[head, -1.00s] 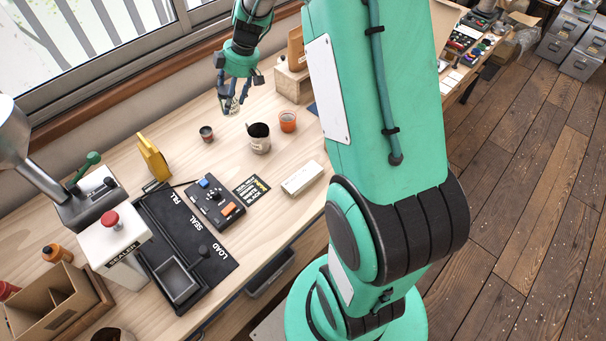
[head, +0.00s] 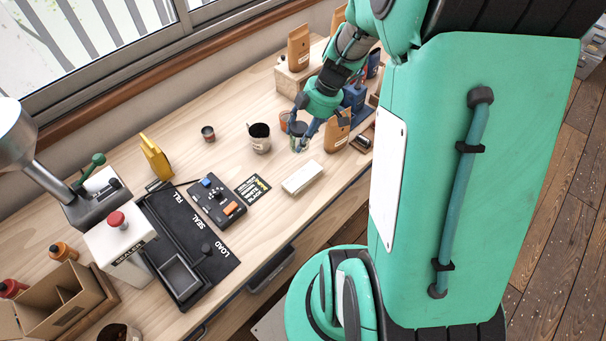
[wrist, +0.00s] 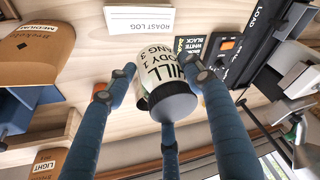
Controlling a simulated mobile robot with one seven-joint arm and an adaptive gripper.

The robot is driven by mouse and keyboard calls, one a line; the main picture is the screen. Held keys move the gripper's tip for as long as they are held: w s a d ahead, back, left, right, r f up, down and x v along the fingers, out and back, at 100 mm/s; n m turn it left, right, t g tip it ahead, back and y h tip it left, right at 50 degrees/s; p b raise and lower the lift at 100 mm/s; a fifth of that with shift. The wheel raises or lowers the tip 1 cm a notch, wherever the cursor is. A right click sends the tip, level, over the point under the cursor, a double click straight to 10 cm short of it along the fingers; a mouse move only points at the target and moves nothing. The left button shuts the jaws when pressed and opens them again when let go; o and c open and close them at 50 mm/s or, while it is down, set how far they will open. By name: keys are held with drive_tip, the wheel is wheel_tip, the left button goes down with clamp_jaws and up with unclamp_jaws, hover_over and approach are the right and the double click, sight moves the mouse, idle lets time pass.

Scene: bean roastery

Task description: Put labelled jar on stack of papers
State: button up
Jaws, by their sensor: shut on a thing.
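The labelled jar (wrist: 165,88) is between my gripper's blue fingers in the wrist view, with printed label text and a grey end toward the camera. My gripper (head: 300,137) is shut on it; the jar (head: 298,146) shows small in the head view, partly hidden by the fingers. I cannot tell whether its base touches the bench. The stack of papers (head: 303,177) is a white block lying on the bench, just in front of the gripper in the head view.
A dark-filled cup (head: 260,140) and an orange cup (head: 285,121) stand left of the gripper. A brown bag (head: 338,133) stands close on its right. A black control box (head: 216,203) and a printed card (head: 253,188) lie left of the papers. The papers' top looks clear.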

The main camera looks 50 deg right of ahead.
sight(305, 149)
drive_tip(key=shift+s+f, duration=0.1)
drive_tip(key=shift+s, duration=0.8)
wheel_tip(305, 149, down, 5)
drive_tip(key=shift+w, duration=0.1)
drive_tip(key=shift+f, duration=0.1)
drive_tip(key=shift+f, duration=1.9)
drive_tip(key=shift+f+b, duration=0.5)
drive_tip(key=shift+f, duration=1.5)
drive_tip(key=shift+f, duration=0.15)
